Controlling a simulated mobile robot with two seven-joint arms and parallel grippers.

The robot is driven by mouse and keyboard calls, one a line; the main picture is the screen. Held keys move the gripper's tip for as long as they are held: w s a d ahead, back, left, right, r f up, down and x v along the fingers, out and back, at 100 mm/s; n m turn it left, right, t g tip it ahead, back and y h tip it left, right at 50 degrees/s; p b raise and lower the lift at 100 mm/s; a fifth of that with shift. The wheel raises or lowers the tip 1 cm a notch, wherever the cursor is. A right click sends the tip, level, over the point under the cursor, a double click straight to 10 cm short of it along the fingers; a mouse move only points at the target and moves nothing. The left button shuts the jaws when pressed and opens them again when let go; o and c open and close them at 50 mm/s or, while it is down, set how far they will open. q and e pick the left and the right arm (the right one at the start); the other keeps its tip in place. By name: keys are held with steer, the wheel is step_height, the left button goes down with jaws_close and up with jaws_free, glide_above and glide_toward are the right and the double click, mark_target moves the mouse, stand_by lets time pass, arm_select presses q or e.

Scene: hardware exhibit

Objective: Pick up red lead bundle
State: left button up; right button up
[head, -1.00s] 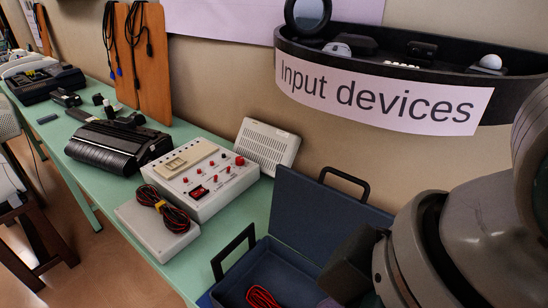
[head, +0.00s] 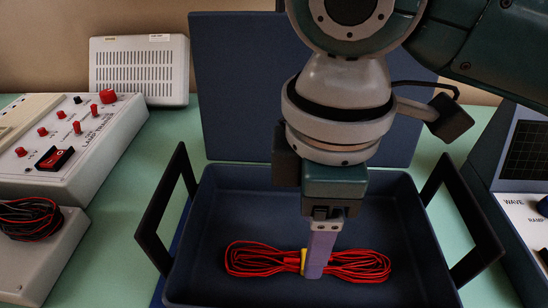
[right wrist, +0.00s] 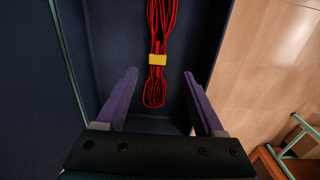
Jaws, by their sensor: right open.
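The red lead bundle (head: 262,259) lies on the floor of an open dark blue case (head: 215,225), tied at its middle with a yellow band. My right gripper (head: 316,272) points down into the case, its visible purple finger overlapping the bundle just right of the band. In the right wrist view the gripper (right wrist: 160,73) is open and empty, its two purple fingers apart. There the bundle (right wrist: 160,22) lies lengthwise ahead, in line with the gap, with its yellow band (right wrist: 157,60) near the fingertips. Contact cannot be told. My left gripper is out of view.
The case's raised lid (head: 235,80) stands behind, and black handles (head: 165,210) rise at either side. A white switch box (head: 75,150) and a red-and-black cable bundle (head: 28,217) are left. A blue instrument (head: 520,170) stands right on the green table (head: 105,245).

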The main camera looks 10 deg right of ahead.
mark_target(296, 260)
steer(key=f, duration=0.3)
steer(key=f+b, duration=0.1)
steer(key=f, duration=0.2)
steer(key=shift+w+d+f, duration=0.1)
steer(key=shift+w+d, duration=0.05)
steer(key=shift+d, duration=0.05)
jaws_close()
stand_by(0.5)
